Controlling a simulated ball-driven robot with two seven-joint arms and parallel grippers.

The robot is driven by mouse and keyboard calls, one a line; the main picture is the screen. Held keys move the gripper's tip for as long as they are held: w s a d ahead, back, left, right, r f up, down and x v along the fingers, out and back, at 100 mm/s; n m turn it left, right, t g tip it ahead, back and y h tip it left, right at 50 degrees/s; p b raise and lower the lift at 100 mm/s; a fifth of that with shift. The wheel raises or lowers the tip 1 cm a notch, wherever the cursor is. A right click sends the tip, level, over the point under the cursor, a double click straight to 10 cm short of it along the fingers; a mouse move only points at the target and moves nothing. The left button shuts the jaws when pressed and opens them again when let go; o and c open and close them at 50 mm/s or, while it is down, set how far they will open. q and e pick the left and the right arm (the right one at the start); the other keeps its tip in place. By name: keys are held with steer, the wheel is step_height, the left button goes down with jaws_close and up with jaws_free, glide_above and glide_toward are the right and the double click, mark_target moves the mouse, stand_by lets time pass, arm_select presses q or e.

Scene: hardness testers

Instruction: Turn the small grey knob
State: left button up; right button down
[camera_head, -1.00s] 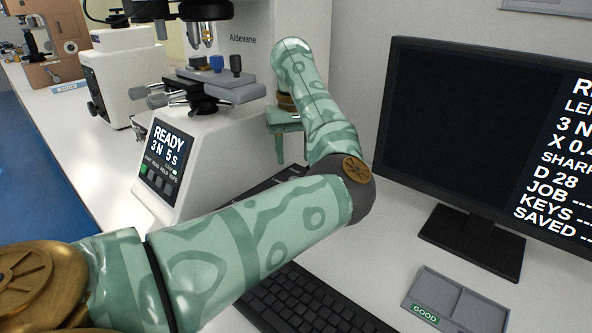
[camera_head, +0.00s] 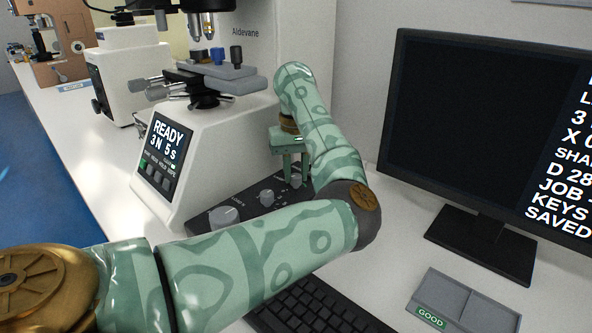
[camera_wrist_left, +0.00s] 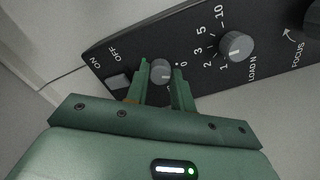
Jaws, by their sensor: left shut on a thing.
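The small grey knob (camera_wrist_left: 160,72) sits on a dark control panel (camera_wrist_left: 205,77), with a white 0 mark beside it and a pale line on its face. My left gripper (camera_wrist_left: 162,80) has its two green fingers on either side of this knob, shut on it. In the head view the left gripper (camera_head: 296,174) points down at the far end of the panel, and the small knob (camera_head: 296,181) shows partly between the fingers. My right gripper is not in view.
A larger LOAD N knob (camera_wrist_left: 236,46) is close by on the panel, and an ON/OFF switch (camera_wrist_left: 118,82) lies on the other side. The white tester (camera_head: 215,150) stands behind left. A keyboard (camera_head: 310,305), a monitor (camera_head: 470,130) and a grey GOOD tray (camera_head: 465,300) lie to the right.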

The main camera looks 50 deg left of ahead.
arm_select(q)
steer(key=shift+m, duration=0.4)
steer(key=m+p, duration=0.1)
steer(key=m, duration=0.4)
steer(key=shift+r+p, duration=0.2)
steer(key=shift+p, duration=0.2)
steer(key=m+p, duration=0.1)
steer(key=m, duration=0.4)
steer(key=shift+p, duration=0.3)
steer(key=m+p, duration=0.1)
steer(key=m, duration=0.1)
steer(key=shift+m, duration=0.4)
steer(key=m+p, duration=0.2)
steer(key=m, duration=0.2)
steer(key=m+p, duration=0.1)
steer(key=m, duration=0.2)
steer(key=shift+m, duration=0.3)
steer(key=shift+m+p, duration=0.65)
steer(key=shift+m, duration=0.35)
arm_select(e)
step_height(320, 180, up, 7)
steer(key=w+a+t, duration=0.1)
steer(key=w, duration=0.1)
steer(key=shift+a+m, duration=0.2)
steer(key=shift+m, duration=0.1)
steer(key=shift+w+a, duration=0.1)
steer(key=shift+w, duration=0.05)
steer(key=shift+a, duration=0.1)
